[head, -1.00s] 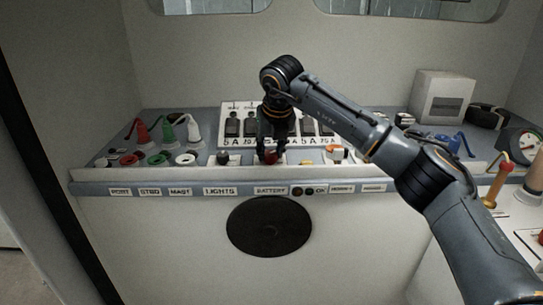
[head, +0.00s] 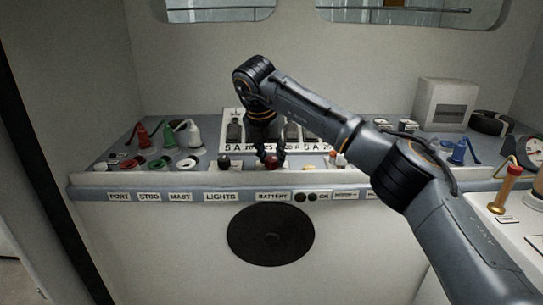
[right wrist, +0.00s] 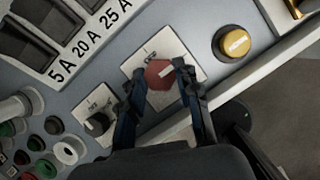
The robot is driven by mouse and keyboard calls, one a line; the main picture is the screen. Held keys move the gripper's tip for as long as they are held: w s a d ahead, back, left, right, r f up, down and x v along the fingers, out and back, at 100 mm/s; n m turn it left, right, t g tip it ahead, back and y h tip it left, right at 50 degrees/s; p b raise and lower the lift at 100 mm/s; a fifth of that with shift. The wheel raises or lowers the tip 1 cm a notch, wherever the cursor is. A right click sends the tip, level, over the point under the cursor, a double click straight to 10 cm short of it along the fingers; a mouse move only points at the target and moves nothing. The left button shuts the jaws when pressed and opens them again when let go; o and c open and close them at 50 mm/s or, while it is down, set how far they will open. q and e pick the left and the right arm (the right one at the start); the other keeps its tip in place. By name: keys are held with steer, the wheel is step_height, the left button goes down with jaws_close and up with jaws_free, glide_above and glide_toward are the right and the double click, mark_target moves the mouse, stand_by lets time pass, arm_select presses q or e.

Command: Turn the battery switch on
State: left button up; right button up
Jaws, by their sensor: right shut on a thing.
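The battery switch is a red knob (head: 271,162) on the console, above the BATTERY label (head: 272,196). In the right wrist view the red knob (right wrist: 160,76) sits on a pale square plate with small markings, and a light mark shows on its face. My right gripper (head: 270,160) reaches down from above with its fingers on either side of the knob. In the right wrist view the right gripper (right wrist: 160,84) is shut on the red knob. My left gripper is not in view.
A black lights knob (right wrist: 98,123) is close beside the switch, and a yellow button (right wrist: 233,42) is on the other side. The breaker panel (head: 234,152) stands behind. Red, green and white plugs (head: 188,133) stand at the left.

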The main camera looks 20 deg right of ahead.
stand_by(0.4)
steer(key=o, duration=1.1)
steer(key=shift+o, duration=0.2)
steer(key=v, duration=1.2)
steer(key=shift+f, duration=0.1)
